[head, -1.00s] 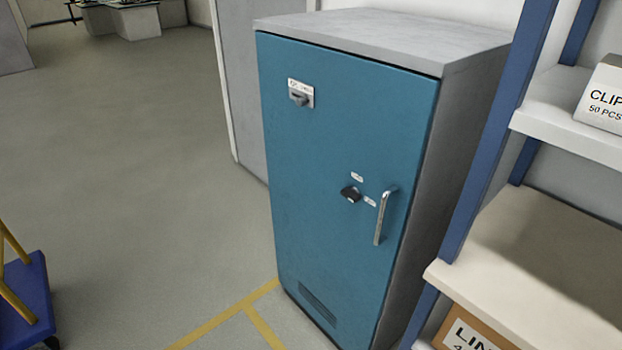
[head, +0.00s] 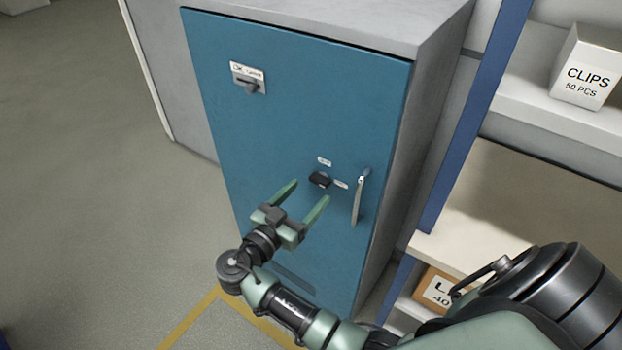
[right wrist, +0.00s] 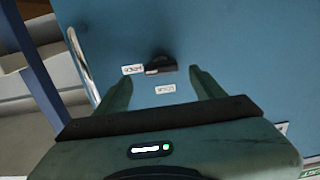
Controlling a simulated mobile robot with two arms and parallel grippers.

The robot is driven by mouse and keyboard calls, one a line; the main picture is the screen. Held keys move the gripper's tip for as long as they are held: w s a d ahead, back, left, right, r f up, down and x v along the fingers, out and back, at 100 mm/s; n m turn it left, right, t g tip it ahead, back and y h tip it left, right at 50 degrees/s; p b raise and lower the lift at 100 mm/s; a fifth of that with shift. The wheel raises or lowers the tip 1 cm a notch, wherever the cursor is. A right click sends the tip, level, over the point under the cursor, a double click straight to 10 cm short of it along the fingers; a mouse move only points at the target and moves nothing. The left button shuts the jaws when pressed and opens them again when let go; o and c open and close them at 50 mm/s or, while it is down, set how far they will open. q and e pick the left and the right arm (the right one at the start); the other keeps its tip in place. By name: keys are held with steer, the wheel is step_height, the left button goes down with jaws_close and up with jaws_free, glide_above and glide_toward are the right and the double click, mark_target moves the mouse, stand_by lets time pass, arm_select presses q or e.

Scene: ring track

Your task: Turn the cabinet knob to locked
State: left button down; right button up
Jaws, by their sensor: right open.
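The blue cabinet door (head: 270,130) is shut, with a small dark knob (head: 320,180) left of a metal bar handle (head: 359,198). Small white labels sit above the knob and to its right. In the right wrist view the knob (right wrist: 160,65) lies beyond the fingertips, between them, with two labels near it; their text is too small to read surely. My right gripper (head: 307,191) is open and empty, its fingers pointing at the door around the knob's level, apart from the knob. My left gripper is not in view.
A grey lever on a white plate (head: 248,78) is at the door's upper left. A shelf with a blue post (head: 470,120) stands close on the right, holding a CLIPS box (head: 585,72) and a lower cardboard box (head: 436,290). Open floor (head: 90,180) lies left.

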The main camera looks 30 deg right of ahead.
mark_target(317, 184)
steer(key=p+x, duration=0.1)
steer(key=x, duration=0.3)
steer(key=shift+w+a, duration=0.1)
steer(key=shift+w+d, duration=0.1)
steer(key=shift+d, duration=0.25)
steer(key=shift+f, duration=0.1)
steer(key=c, duration=1.4)
steer(key=shift+o, duration=0.2)
